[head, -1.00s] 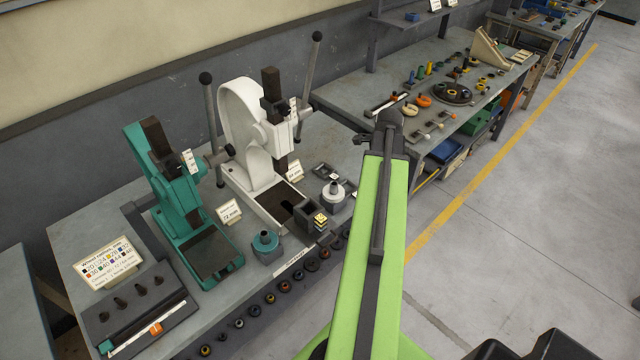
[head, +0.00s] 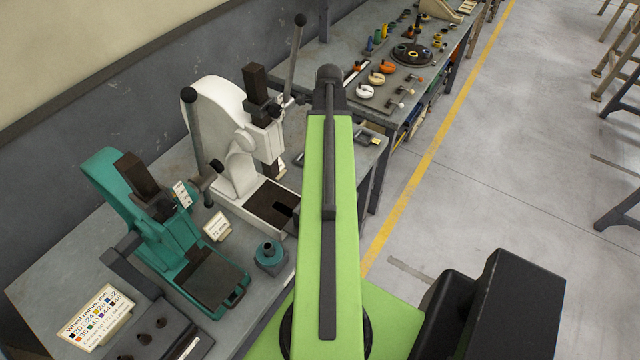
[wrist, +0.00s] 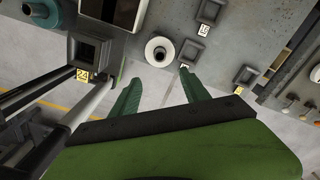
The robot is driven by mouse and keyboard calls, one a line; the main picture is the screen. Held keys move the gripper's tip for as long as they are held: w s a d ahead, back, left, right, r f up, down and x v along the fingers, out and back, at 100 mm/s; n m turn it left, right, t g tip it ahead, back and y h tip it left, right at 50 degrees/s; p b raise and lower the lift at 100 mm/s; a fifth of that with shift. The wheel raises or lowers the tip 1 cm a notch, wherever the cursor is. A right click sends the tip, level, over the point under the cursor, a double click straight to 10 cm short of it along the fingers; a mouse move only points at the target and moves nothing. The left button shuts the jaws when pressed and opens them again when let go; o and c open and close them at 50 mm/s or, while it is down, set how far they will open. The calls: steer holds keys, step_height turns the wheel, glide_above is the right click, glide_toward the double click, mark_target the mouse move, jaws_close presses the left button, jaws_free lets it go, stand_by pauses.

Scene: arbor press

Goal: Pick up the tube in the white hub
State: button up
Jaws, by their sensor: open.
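The white hub (wrist: 160,52) shows in the wrist view as a round white ring on the grey bench, near the upper middle. The tube (wrist: 160,54) is the small dark round end at its centre; how far it stands out, I cannot tell. My gripper (wrist: 160,92) is open, with two green fingers apart and nothing between them. In the wrist picture the fingertips lie just below the hub, one to each side; their height above it is unclear. In the head view my arm hides the hub and the gripper.
A white press (head: 236,140) and a teal press (head: 165,230) stand on the bench, with a teal hub (head: 269,256) in front. In the wrist view, a dark square block (wrist: 95,50) is left of the hub and square grey holders (wrist: 190,51) are right.

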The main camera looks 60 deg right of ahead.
step_height(320, 180, down, 17)
steer(key=b, duration=1.6)
steer(key=shift+w+f+b, duration=0.15)
steer(key=shift+b, duration=0.2)
jaws_close()
